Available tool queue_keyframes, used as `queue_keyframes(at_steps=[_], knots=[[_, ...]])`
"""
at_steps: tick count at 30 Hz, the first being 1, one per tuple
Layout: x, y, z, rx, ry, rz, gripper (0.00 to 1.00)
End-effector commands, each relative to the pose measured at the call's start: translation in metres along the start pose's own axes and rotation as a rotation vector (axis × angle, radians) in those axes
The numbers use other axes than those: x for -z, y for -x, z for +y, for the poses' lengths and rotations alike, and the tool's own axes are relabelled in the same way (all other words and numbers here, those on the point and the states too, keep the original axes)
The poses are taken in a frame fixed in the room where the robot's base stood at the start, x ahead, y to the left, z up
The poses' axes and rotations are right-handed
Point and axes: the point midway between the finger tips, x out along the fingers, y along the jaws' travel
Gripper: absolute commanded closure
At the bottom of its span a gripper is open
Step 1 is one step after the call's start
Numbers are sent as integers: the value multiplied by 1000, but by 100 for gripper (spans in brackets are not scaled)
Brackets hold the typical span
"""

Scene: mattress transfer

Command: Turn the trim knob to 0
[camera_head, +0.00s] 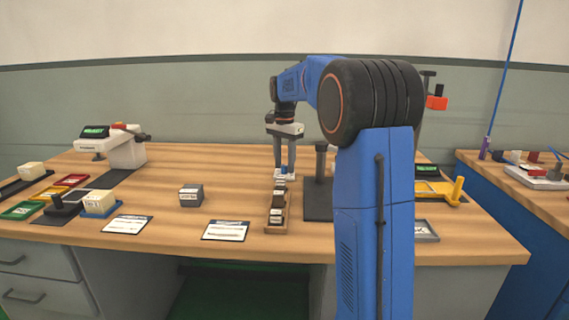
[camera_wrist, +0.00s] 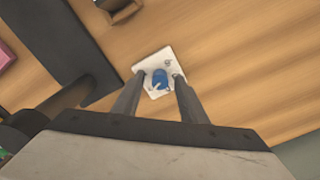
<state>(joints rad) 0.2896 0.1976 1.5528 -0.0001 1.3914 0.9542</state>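The trim knob (camera_wrist: 160,80) is blue with a pale pointer mark and sits on a small white plate (camera_wrist: 147,66) in the wrist view. In the head view the white plate (camera_head: 278,179) lies on the wooden table below my gripper (camera_head: 284,169). My gripper (camera_wrist: 159,77) points down with its two fingers parted, one to each side of the knob. A gap shows between each finger and the knob in the wrist view. The height of the fingertips over the plate is hard to judge. The dial marks are too small to read.
A wooden rack (camera_head: 275,227) with several small blocks stands in front of the plate. A black stand (camera_head: 319,200) is close on the right. A grey box (camera_head: 190,195) and a paper card (camera_head: 226,230) lie to the left. The table between them is clear.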

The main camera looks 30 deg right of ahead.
Motion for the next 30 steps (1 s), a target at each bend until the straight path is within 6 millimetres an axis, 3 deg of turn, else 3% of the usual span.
queue_keyframes(at_steps=[6,11,12,22,30], knots=[[0,0,0,0,0,0,61],[0,0,0,0,0,0,97],[0,0,0,0,0,0,100],[0,0,0,0,35,0,100],[0,0,0,1,192,0,100]])
